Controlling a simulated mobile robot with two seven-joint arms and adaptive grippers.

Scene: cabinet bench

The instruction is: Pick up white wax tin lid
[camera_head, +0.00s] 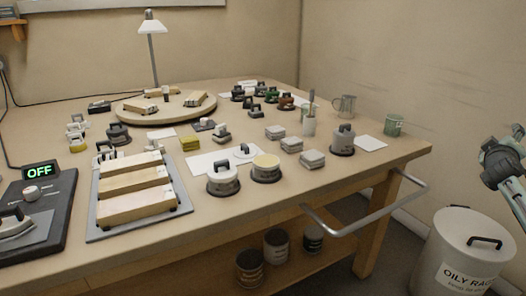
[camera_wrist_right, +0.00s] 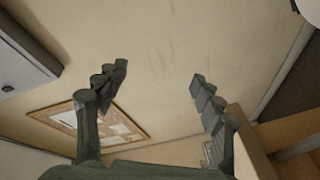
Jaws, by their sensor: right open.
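A white round lid (camera_head: 242,151) with a dark handle lies on a white sheet on the bench. An open tin with pale yellow wax (camera_head: 266,162) stands just to its right. A white tin (camera_head: 222,182) stands in front, closed by a white lid with a black handle. I cannot tell for sure which white lid the task names. My right gripper (camera_head: 517,133) is at the far right edge, away from the bench and the lids. In the right wrist view (camera_wrist_right: 158,76) its fingers are spread and empty, facing the wall. My left gripper is not in view.
A grey tray (camera_head: 96,229) with wooden blocks lies left of the tins. A grey lidded tin (camera_head: 342,139), a cup with brushes (camera_head: 309,126) and pale stacked blocks (camera_head: 291,144) stand to the right. A metal rail (camera_head: 370,218) juts from the bench; an oily rags bin (camera_head: 468,245) stands beyond.

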